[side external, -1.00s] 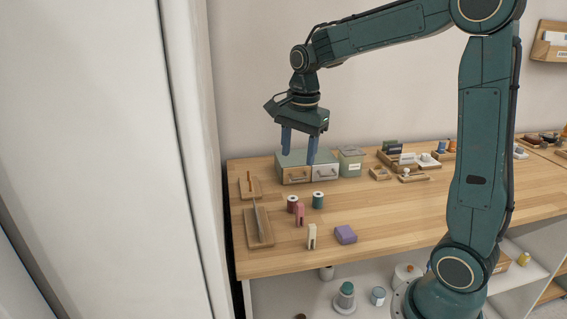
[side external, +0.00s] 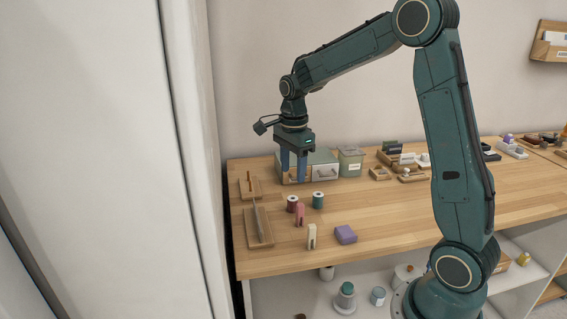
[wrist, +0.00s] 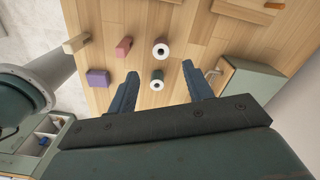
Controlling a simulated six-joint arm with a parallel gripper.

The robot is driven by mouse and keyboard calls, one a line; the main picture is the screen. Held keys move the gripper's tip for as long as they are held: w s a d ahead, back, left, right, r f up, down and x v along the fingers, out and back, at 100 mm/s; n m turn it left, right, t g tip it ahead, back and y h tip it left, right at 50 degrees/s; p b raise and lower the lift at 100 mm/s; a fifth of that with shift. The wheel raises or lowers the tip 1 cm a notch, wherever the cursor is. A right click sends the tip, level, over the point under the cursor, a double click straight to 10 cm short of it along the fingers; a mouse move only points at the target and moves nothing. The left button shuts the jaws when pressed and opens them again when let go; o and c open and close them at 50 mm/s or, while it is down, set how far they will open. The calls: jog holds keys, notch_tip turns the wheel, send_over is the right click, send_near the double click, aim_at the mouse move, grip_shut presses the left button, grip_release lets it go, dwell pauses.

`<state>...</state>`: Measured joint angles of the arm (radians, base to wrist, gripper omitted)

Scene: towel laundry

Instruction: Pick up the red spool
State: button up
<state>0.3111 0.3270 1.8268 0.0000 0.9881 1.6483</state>
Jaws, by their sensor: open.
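The red spool (side external: 292,204) stands upright on the wooden table, just behind the pink block and left of the green spool (side external: 318,200). In the wrist view the red spool (wrist: 160,48) shows its pale round top end, farther out than the green spool (wrist: 157,82). My gripper (side external: 293,177) is open and empty, pointing down, above the table near the red spool and in front of the drawer box. In the wrist view my gripper's fingers (wrist: 160,70) lie on either side of the green spool in the picture, with the red spool just beyond the fingertips.
A pink block (side external: 299,215), a cream block (side external: 311,237) and a purple block (side external: 345,234) stand nearby. Wooden trays (side external: 266,240) lie at left. A drawer box (side external: 324,172) and green box (side external: 350,163) stand behind. The table's right front is clear.

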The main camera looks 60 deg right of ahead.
send_over(293, 198)
jog(key=shift+s+a+f, duration=0.1)
jog(key=shift+a+f, duration=0.1)
jog(key=shift+f, duration=1.1)
jog(key=shift+s+a+f, duration=0.1)
jog(key=shift+a+f, duration=0.1)
jog(key=shift+f, duration=1.05)
jog(key=shift+w+d+f, duration=0.1)
jog(key=shift+d+f, duration=0.05)
jog(key=shift+f, duration=2.4)
jog(key=c, duration=1.1)
jog(key=shift+o, duration=0.2)
jog(key=shift+r, duration=0.15)
notch_tip(293, 198, up, 20)
